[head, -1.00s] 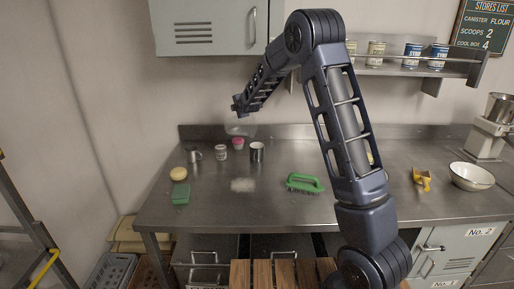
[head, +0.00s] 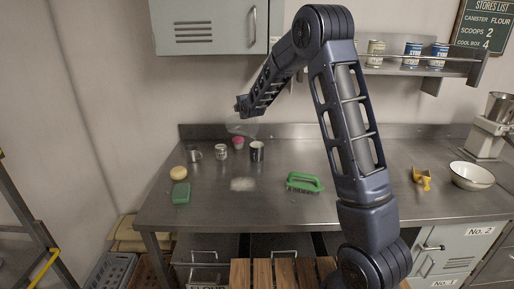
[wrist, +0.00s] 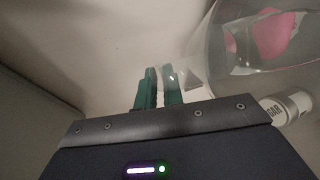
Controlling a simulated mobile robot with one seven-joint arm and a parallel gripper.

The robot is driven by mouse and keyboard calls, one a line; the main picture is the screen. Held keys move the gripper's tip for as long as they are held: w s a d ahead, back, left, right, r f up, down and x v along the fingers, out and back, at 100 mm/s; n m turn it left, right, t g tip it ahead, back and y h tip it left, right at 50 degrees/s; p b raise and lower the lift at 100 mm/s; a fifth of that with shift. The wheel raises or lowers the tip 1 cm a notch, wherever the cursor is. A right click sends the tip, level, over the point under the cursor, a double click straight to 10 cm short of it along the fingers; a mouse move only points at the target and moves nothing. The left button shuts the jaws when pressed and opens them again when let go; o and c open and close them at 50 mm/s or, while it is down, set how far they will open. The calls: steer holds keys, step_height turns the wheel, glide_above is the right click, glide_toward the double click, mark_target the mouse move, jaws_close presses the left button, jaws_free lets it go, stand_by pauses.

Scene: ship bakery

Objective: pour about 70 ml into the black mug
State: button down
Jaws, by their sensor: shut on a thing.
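The black mug (head: 257,152) stands upright on the steel counter, towards the back. My gripper (wrist: 160,86) has green fingers, shut on a clear see-through vessel (wrist: 215,60) that fills the right of the wrist view. In the head view the vessel (head: 242,128) shows faintly, held above the counter just left of and behind the black mug, and it looks tilted. I cannot make out its contents level or any stream. The inside of the mug is too small to read.
Near the black mug are a pink cup (head: 238,142), a white labelled canister (head: 221,152) and a metal mug (head: 194,154). A green brush (head: 305,182), a yellow round item (head: 178,173) and a green sponge (head: 181,193) lie further forward. A pale patch (head: 242,184) marks the counter.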

mark_target(232, 116)
steer(key=shift+s+d+r+t+y+p, duration=0.35)
steer(key=shift+s+d+p, duration=0.15)
steer(key=shift+p, duration=0.3)
stand_by(1.4)
steer(key=shift+w, duration=0.1)
steer(key=w+a, duration=0.1)
steer(key=w+a+f+g+h, duration=0.1)
steer(key=shift+w+a+f, duration=0.1)
steer(key=shift+w+a, duration=0.05)
steer(key=shift+a, duration=0.25)
steer(key=shift+w+a+n+g+h, duration=0.45)
steer(key=shift+w+a+g, duration=0.15)
steer(key=shift+a+g, duration=0.25)
steer(key=shift+w+a, duration=0.1)
steer(key=shift+w, duration=0.15)
steer(key=shift+a+g, duration=0.1)
steer(key=shift+g, duration=0.2)
steer(key=shift+w+a+f+h, duration=0.15)
steer(key=shift+w+h, duration=0.05)
steer(key=shift+h, duration=0.2)
